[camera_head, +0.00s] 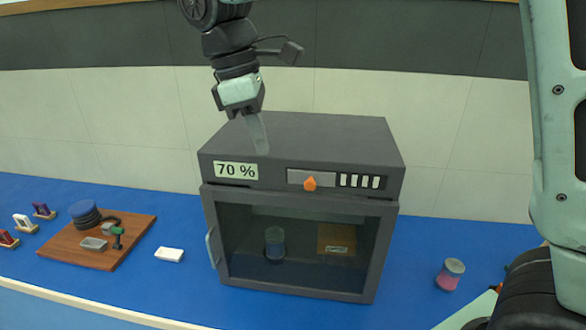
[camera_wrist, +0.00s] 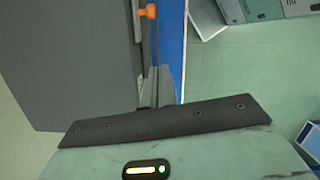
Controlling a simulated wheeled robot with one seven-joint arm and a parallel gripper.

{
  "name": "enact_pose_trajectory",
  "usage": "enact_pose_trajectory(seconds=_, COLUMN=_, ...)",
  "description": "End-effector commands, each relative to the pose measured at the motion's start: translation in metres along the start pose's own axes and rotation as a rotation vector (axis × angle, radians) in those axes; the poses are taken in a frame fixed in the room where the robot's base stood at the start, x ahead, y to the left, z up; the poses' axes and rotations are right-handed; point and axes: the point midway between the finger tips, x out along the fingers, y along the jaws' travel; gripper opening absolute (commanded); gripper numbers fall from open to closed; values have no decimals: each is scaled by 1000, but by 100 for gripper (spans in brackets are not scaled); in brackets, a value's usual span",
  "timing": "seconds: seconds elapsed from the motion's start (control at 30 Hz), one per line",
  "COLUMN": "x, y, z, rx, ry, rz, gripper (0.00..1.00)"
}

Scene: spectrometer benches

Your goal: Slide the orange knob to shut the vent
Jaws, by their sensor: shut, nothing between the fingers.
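The orange knob (camera_head: 310,184) sits on a grey slider plate on the front of the dark oven-like box (camera_head: 330,140), at the left end of a row of pale vent slots (camera_head: 360,181). The slots show uncovered to the right of the plate. In the wrist view the knob (camera_wrist: 148,11) sticks out from the box's front at the top. My gripper (camera_head: 260,149) is shut and empty, pointing down in front of the box's upper front edge, left of the knob and higher. In the wrist view its shut fingers (camera_wrist: 157,85) point toward the knob, apart from it.
The box has a "70 %" label (camera_head: 236,170) and a closed glass door (camera_head: 290,250) with a beaker inside. A wooden board (camera_head: 75,262) with apparatus and a white block (camera_head: 169,254) lie left. A jar of pink stuff (camera_head: 449,275) stands right. The blue bench before the box is clear.

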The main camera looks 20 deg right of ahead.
Motion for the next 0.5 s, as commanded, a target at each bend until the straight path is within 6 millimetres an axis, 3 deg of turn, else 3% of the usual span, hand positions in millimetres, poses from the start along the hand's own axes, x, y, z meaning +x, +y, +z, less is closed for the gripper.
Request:
enact_pose_trajectory(seconds=0.3, x=64, y=-1, z=1, rx=0, ry=-4, rz=-4, gripper=0)
enact_pose_trajectory(seconds=0.5, x=72, y=0, z=28, rx=3, ry=-1, rz=-1, gripper=0)
